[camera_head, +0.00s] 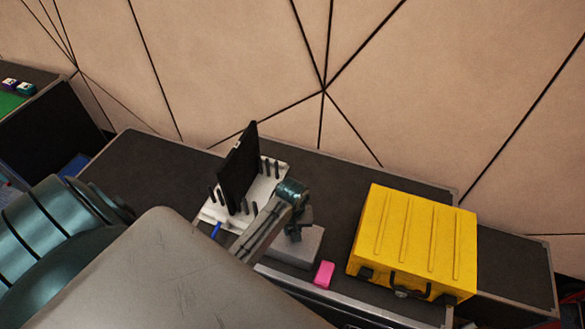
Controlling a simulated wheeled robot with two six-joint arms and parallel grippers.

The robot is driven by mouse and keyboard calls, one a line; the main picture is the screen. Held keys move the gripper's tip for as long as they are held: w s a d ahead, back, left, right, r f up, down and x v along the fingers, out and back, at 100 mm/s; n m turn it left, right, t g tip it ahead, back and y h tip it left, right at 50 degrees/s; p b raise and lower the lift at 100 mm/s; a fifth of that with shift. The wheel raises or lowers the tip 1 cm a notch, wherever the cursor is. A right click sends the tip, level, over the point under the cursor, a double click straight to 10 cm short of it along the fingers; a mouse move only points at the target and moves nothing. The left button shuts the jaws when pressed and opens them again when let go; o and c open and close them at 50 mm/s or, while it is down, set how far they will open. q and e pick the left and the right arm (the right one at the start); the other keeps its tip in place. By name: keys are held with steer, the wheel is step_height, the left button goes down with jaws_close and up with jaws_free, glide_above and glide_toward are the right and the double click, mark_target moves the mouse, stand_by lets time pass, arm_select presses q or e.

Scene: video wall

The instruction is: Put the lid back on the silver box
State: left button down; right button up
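A light grey box-shaped object (297,246), likely the silver box, sits on the dark table near its front edge. I cannot tell whether its top surface is a lid or the box itself. My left gripper (299,230), small and dark, is just above or at its top, pointing down. I cannot tell whether it touches the box, or whether its fingers are open or shut. My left arm's forearm and large grey link hide the area to the lower left. No separate lid is clearly visible. My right gripper is not in view.
A yellow ridged case (415,240) stands to the right. A pink block (324,274) lies close to the grey box. Behind it, a white pegged rack (216,213) holds an upright black panel (239,170). The dark table (160,165) is clear at the back left.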

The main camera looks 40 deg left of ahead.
arm_select(q)
steer(key=c, duration=1.1)
jaws_free()
steer(key=shift+c, duration=0.2)
steer(key=shift+o, duration=0.4)
steer(key=o, duration=0.4)
steer(key=shift+r, duration=3.5)
